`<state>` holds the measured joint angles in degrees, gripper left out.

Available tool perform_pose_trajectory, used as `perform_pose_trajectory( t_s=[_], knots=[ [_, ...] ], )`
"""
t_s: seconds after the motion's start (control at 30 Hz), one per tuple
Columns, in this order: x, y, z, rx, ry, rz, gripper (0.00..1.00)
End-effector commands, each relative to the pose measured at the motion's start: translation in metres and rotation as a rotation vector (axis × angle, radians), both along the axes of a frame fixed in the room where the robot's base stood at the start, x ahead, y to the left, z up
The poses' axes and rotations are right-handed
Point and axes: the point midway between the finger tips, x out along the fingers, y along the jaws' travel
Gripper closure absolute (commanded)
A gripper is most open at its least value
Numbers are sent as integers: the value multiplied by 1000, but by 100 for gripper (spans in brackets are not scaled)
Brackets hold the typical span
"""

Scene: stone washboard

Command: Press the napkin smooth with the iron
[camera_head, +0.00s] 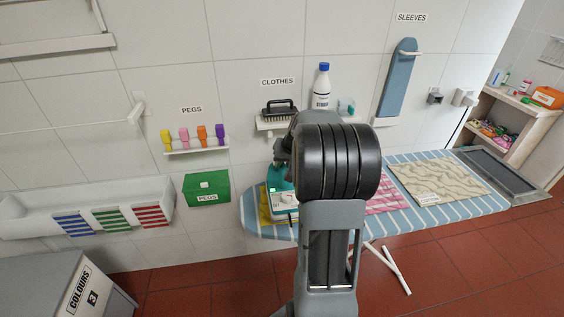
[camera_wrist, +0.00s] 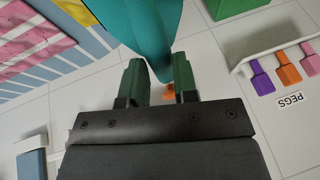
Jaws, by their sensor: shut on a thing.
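The teal iron (camera_head: 282,178) is at the left part of the blue-striped ironing board (camera_head: 463,210), partly hidden behind my arm. In the wrist view my gripper (camera_wrist: 158,75) has its two green fingers shut on the teal iron (camera_wrist: 152,28). A yellow cloth (camera_head: 265,212) shows beneath and beside the iron; I cannot tell whether the iron touches it. A pink patterned cloth (camera_head: 386,198) lies mid-board, partly hidden by my arm, and shows in the wrist view (camera_wrist: 45,35). No label here tells me which cloth is the napkin.
A beige wavy cloth (camera_head: 436,182) lies on the board's right. A green pegs box (camera_head: 207,188) stands left of the board. Above, a wall shelf holds a brush (camera_head: 280,108), with a white bottle (camera_head: 322,86) to its right. Colored pegs (camera_head: 184,135) sit on another shelf.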

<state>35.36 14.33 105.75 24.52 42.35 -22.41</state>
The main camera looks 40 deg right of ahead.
Motion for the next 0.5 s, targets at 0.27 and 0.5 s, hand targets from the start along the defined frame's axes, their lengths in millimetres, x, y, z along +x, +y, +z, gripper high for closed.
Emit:
perform_pose_trajectory(
  t_s=[0.27,0.5],
  knots=[
    [1,-1,2,-3,-6,-1,100],
    [1,-1,-1,-3,-6,-1,100]
  ],
)
